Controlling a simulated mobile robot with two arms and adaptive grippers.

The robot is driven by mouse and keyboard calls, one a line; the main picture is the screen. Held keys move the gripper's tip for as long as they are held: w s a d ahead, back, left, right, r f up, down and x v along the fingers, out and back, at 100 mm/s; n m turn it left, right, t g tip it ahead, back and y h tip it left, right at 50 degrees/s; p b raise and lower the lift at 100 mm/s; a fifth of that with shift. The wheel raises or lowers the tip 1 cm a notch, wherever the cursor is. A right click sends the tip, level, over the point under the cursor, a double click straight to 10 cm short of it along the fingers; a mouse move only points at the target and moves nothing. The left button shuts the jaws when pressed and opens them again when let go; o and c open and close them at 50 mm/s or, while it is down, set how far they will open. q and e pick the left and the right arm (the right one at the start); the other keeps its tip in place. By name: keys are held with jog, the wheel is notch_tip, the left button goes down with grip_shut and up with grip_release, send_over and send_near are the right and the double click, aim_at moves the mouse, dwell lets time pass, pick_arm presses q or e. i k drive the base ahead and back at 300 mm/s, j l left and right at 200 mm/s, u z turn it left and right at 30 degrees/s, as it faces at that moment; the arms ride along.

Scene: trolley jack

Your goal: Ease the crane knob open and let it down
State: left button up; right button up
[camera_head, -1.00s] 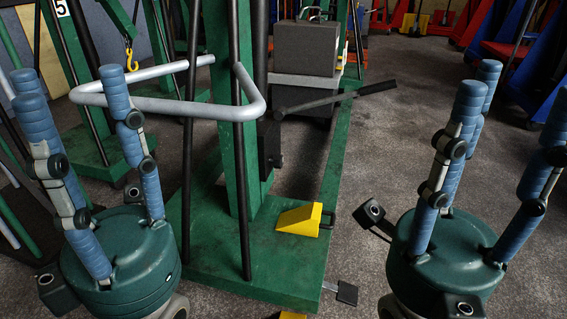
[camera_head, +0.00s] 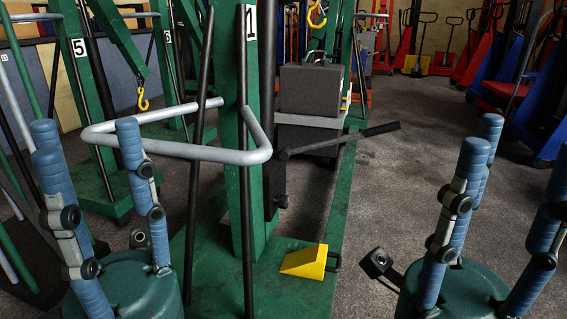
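The green crane marked 1 (camera_head: 250,130) stands in the middle of the head view, with a grey bent handlebar (camera_head: 190,150) around its mast. A black lever (camera_head: 340,140) sticks out to the right from a dark pump unit (camera_head: 276,185) beside the mast. I cannot clearly make out the knob; a small dark round part shows low on the pump. My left gripper (camera_head: 88,140) points up at the lower left, its blue fingers apart and empty, left of the mast. My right gripper (camera_head: 516,165) is likewise spread and empty at the lower right, well clear of the crane.
A yellow wedge (camera_head: 305,262) sits on the green base. A grey block (camera_head: 309,90) stands behind the lever. Another crane marked 5 (camera_head: 86,90) stands at the left, and red and blue lifting gear (camera_head: 500,85) lines the back right. Grey floor right of the base is clear.

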aim_at(282, 201)
jog(key=l+u, duration=0.15)
jog(key=l, duration=0.25)
jog(key=k+l+u, duration=0.15)
jog(key=l, duration=0.2)
jog(key=l+u, duration=0.35)
jog(key=l, duration=0.6)
jog(key=k+l+u, duration=0.1)
jog(key=l+u, duration=0.3)
jog(key=l, duration=0.5)
jog(key=i+l+u, duration=0.2)
jog(key=l, duration=0.35)
jog(key=i+l+u, duration=0.25)
jog(key=l, duration=0.35)
jog(key=l+u, duration=0.2)
jog(key=l, duration=0.4)
jog(key=l+u, duration=0.25)
jog(key=l, duration=0.4)
jog(key=i+l+u, duration=0.2)
jog(key=l, duration=0.25)
jog(key=l+u, duration=0.15)
jog(key=l, duration=0.3)
jog(key=i+l+u, duration=0.2)
jog(key=l, duration=0.3)
jog(key=i+l+u, duration=0.6)
jog(key=i+l, duration=0.1)
jog(key=l, duration=0.1)
